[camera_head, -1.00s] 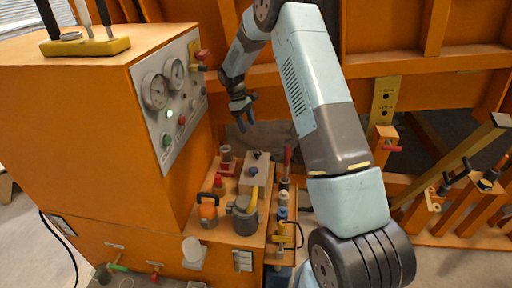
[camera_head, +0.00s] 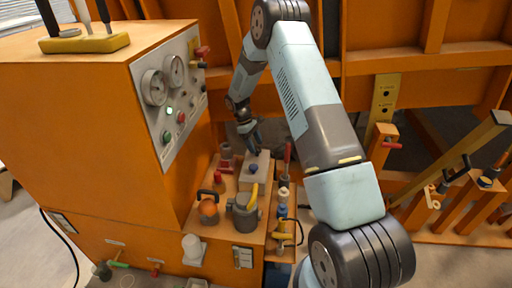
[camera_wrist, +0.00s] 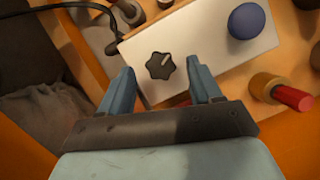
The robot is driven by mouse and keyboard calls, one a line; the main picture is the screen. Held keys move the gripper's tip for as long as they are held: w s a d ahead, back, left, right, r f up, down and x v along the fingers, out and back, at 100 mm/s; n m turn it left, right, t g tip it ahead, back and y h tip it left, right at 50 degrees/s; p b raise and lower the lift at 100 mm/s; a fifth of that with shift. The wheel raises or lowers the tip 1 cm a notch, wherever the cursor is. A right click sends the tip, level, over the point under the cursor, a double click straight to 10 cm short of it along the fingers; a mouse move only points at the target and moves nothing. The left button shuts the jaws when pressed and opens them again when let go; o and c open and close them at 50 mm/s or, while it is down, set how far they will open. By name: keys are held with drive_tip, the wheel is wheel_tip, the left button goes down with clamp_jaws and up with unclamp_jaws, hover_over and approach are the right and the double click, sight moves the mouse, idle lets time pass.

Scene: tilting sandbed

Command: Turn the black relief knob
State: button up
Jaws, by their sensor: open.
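The black relief knob (camera_wrist: 160,66) shows in the wrist view as a lobed knob with a pale pointer mark, on top of a light grey block (camera_wrist: 207,28). My gripper (camera_wrist: 166,78) is open and empty. Its two blue fingers lie left and right of the knob in that view, with the knob framed just beyond the gap between the tips. I cannot tell the remaining height. In the head view my gripper (camera_head: 252,139) points down over the back of the grey block (camera_head: 258,178), and the black knob is hidden there.
A blue round knob (camera_wrist: 247,21) stands on the same block. A red-capped brass fitting (camera_wrist: 280,92) is close to the right finger. A black hose (camera_wrist: 70,8) runs at upper left. The orange cabinet (camera_head: 80,150) with gauges stands left of the arm.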

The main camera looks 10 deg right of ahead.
drive_tip(key=shift+x, duration=0.9)
drive_tip(key=c, duration=1)
